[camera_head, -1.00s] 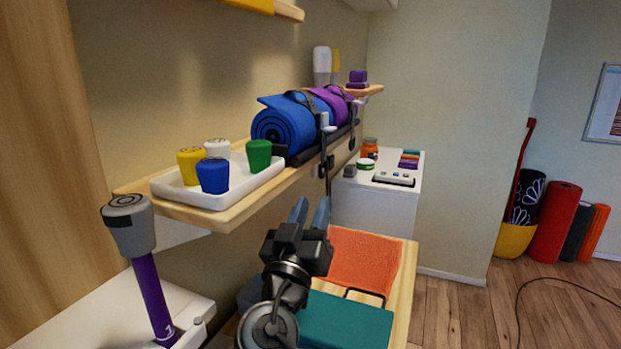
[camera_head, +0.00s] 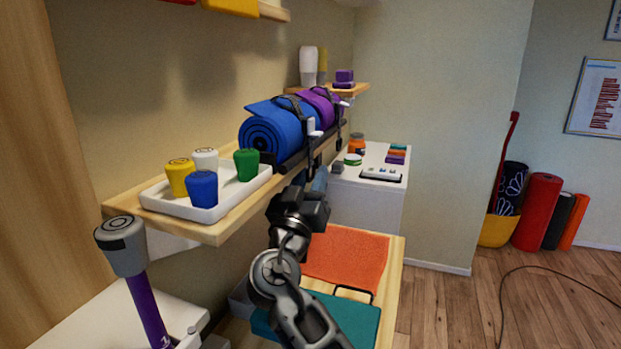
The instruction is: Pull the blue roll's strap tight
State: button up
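The blue roll (camera_head: 268,131) lies on the wooden wall shelf, its spiral end facing me. A dark strap (camera_head: 299,112) runs over it, with a pale tab (camera_head: 313,128) at its front side. The strap's lower end is hidden behind my gripper. My gripper (camera_head: 309,181) is in front of the shelf edge, below the roll and the pale tab. Its bluish fingers point away from me and are partly hidden by the gripper body, so their gap does not show clearly. I cannot tell whether it touches the strap.
A purple roll (camera_head: 324,101) with its own strap lies behind the blue one. Below are an orange towel (camera_head: 345,258) and a teal block (camera_head: 352,318). A white cabinet (camera_head: 362,212) stands beyond.

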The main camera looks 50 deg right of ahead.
jog(key=shift+c, duration=0.4)
grip_shut()
jog(key=shift+a, duration=0.1)
notch_tip(320, 180, down, 7)
jog(key=b, duration=1)
jog(key=shift+r, duration=0.2)
jog(key=shift+w+f, duration=0.1)
jog(key=shift+c, duration=0.8)
grip_release()
jog(key=shift+a, duration=0.1)
jog(key=shift+o, duration=1.2)
